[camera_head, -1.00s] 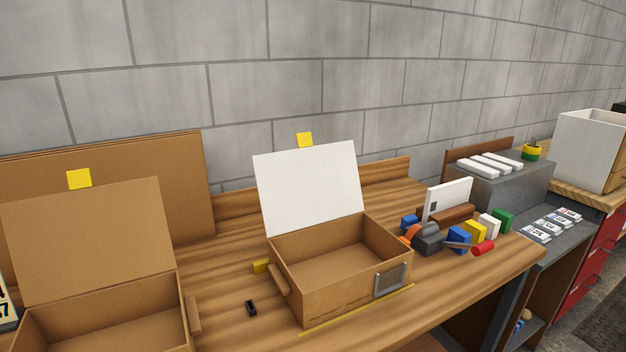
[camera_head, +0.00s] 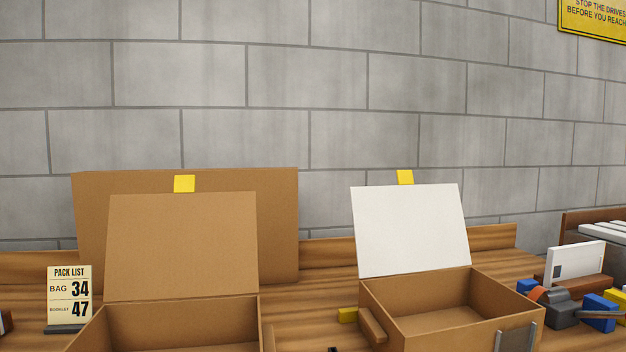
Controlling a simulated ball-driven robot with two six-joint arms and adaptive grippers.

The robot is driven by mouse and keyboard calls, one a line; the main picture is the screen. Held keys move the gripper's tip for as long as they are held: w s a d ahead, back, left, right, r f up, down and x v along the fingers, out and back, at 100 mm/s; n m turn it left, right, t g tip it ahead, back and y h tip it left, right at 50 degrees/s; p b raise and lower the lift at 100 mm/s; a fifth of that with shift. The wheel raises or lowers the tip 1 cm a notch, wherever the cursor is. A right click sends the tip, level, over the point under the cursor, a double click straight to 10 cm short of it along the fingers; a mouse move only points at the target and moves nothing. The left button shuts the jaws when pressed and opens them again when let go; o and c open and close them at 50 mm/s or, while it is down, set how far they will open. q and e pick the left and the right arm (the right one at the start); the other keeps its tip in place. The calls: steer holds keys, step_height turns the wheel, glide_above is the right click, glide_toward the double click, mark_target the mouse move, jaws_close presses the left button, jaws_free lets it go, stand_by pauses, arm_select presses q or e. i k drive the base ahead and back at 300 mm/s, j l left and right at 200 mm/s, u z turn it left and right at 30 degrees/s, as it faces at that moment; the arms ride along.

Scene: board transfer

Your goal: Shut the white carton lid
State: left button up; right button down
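The white carton lid (camera_head: 410,232) stands raised, tilted back at the rear of its open brown carton (camera_head: 375,300) right of centre. A yellow tab (camera_head: 405,177) sticks up from the lid's top edge. The carton looks empty as far as its inside shows, and its lower front is cut off by the picture's bottom edge. A grey metal handle or frame (camera_head: 516,338) is on its front. Neither of my grippers is in view.
A second open carton with a raised brown lid (camera_head: 182,245) stands to the left. A pack list sign (camera_head: 69,297) is farther left. A tape dispenser (camera_head: 560,308), a white card (camera_head: 575,262) and blue blocks (camera_head: 600,312) crowd the right. A cardboard panel (camera_head: 280,215) leans behind.

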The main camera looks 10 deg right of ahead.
mark_target(405, 227)
steer(key=l+u, duration=0.65)
steer(key=u, duration=0.15)
steer(key=l+u, duration=0.4)
steer(key=k+l+u, duration=0.15)
steer(key=u, duration=0.25)
steer(key=l, duration=0.1)
